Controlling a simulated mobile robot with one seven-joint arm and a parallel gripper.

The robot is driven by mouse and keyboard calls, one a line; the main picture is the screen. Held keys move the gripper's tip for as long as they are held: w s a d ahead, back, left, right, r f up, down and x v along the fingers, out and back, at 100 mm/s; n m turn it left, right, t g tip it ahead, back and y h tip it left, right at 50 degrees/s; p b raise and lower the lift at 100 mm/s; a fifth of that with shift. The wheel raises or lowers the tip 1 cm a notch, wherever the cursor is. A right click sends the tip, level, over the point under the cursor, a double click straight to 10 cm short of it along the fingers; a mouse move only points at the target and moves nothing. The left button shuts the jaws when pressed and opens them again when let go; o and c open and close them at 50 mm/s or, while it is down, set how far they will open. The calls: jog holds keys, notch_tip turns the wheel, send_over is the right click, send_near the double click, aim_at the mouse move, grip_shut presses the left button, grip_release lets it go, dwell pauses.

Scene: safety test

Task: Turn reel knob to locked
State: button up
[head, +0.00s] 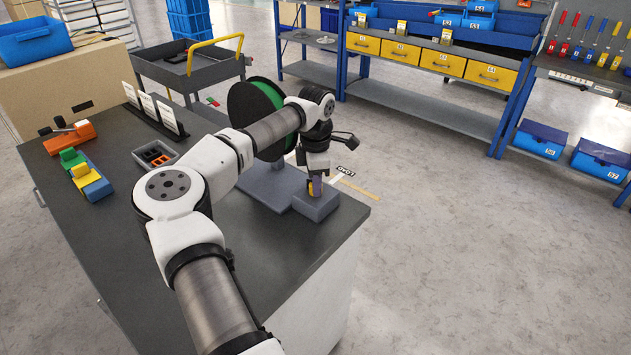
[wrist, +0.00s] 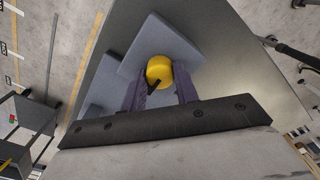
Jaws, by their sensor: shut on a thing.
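The yellow round knob (wrist: 158,72) with a dark pointer sits on a grey-blue block (wrist: 192,48) in the wrist view. In the head view the knob (head: 311,188) is mostly hidden by my gripper, and its block (head: 322,205) is at the right end of the bench. My gripper (wrist: 160,84) points down and its two purple fingers are shut on the knob, one on each side. The reel (head: 247,118), dark with a green inner part, stands upright behind my arm, partly hidden. A label (head: 347,171) lies beside the block; I cannot read it surely.
On the dark bench top (head: 125,230) stand a small grey tray (head: 155,154), several white cards (head: 155,106), an orange clamp-like tool (head: 70,137) and coloured blocks (head: 87,175) at the left. The bench's right edge is close to the knob block.

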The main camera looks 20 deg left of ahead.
jog(key=shift+r+m, duration=0.1)
jog(key=shift+m, duration=0.4)
jog(key=o, duration=1)
notch_tip(320, 180, up, 14)
jog(key=shift+f+b, duration=0.1)
jog(key=shift+b, duration=1.15)
jog(key=shift+d, duration=0.1)
